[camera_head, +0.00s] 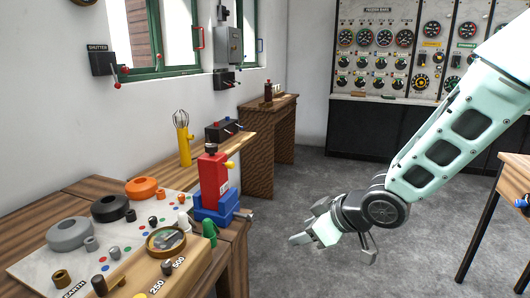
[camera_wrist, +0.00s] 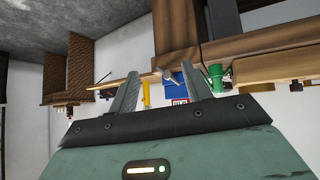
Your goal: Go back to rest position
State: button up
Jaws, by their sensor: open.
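My gripper (camera_head: 334,246) is open and empty in the head view, in the air over the grey floor to the right of the workbench. Its two fingers stand apart in the wrist view (camera_wrist: 160,75), with nothing held between them. My pale green arm reaches in from the right edge of the head view. The wrist view is upside down; beyond the fingers it shows the bench edge and part of a blue block (camera_wrist: 181,84).
The wooden bench (camera_head: 236,262) holds a red block (camera_head: 212,178) on a blue base (camera_head: 216,207), a green bottle-like piece (camera_head: 209,232) and several knobs. A small side table (camera_head: 517,170) stands at right. A gauge panel (camera_head: 400,55) is at the back. Floor between is clear.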

jog(key=s+d+r+m+g+h+p, duration=0.1)
jog(key=s+d+r+g+h, duration=0.1)
jog(key=s, duration=1.1)
jog(key=s+d+r+m+g+h+p, duration=0.2)
jog(key=s+r+g+h, duration=0.2)
jog(key=s, duration=1)
jog(key=shift+s+d+r, duration=0.2)
jog(key=shift+s+r, duration=0.05)
jog(key=shift+r, duration=0.55)
